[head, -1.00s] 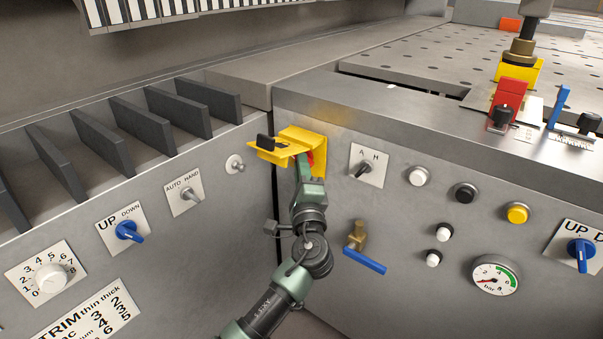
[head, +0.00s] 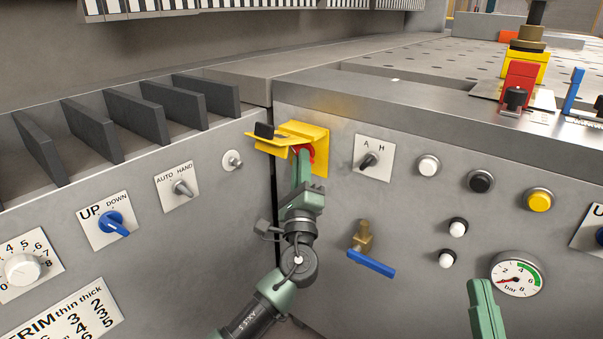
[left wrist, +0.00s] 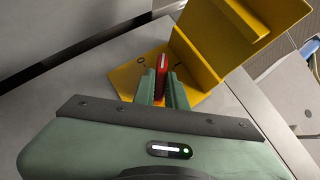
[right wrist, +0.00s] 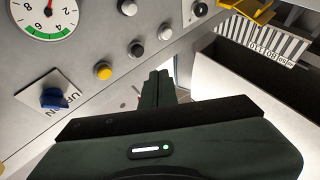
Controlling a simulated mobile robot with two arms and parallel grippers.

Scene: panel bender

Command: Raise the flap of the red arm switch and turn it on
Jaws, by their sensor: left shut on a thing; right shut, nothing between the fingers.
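The red arm switch (left wrist: 162,63) stands up from its yellow base plate (left wrist: 123,78) in the left wrist view. In the head view only a little red (head: 312,152) shows behind my left gripper (head: 303,155). That gripper is shut on the red switch, one finger on each side in the left wrist view (left wrist: 163,82). The yellow flap (head: 266,141) is raised and juts out from the plate above the gripper, with a black tab on it. My right gripper (head: 484,300) is shut and empty, in front of the panel at the lower right; it also shows in the right wrist view (right wrist: 159,80).
Right of the switch are the A/H selector (head: 369,160), a blue-handled valve (head: 371,262), several buttons and a pressure gauge (head: 517,274). Left are a small toggle (head: 232,161), the AUTO/HAND knob (head: 182,188) and a blue UP/DOWN knob (head: 113,223).

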